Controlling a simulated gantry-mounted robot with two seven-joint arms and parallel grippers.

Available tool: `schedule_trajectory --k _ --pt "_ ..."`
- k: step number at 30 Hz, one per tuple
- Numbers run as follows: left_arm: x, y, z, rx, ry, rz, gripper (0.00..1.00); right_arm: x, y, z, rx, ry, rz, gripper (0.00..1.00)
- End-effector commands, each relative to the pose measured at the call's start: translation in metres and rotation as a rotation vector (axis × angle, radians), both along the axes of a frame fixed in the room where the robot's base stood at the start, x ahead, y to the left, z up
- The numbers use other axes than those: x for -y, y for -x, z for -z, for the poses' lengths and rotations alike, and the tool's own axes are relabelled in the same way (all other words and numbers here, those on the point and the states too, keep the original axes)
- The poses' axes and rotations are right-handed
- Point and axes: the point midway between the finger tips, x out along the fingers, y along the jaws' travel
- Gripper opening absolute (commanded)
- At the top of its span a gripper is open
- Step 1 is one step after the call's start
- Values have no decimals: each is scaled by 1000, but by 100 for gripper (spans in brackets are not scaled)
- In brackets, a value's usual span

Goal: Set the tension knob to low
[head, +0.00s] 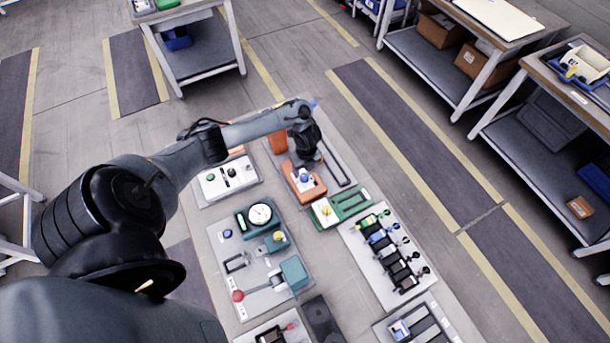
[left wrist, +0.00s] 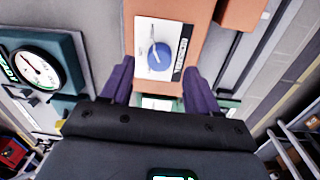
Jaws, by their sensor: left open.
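The tension knob (left wrist: 158,56) is a round blue dial with a pale pointer line. It sits on a white plate (left wrist: 172,30) with a dark label strip, on an orange housing (left wrist: 198,12). In the head view the orange unit (head: 316,193) and its blue knob (head: 304,176) lie just below my left gripper (head: 308,160). In the left wrist view my left gripper (left wrist: 158,88) is open, its two purple fingers apart and empty. The knob shows beyond and between the fingertips, apart from them. My right gripper is not in view.
A green-framed unit (head: 346,206) stands close to the orange one. A teal gauge box (head: 262,216) and a red-knobbed lever (head: 238,296) are on the panel at left. A row of coloured clamps (head: 380,236) lies to the right. Workbenches stand at the back.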

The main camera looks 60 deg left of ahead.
Motion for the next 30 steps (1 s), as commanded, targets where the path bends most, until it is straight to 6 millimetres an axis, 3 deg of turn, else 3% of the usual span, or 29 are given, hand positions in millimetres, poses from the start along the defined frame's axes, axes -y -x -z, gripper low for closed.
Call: schedule_trajectory --k 3,9,20,30 --pt "1 2 18 -2 1 0 60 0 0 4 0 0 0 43" --pt "0 2 33 -1 0 0 60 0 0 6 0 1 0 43" --pt "0 2 35 0 -1 2 60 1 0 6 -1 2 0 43" --pt "0 2 35 0 -1 1 10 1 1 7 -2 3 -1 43"
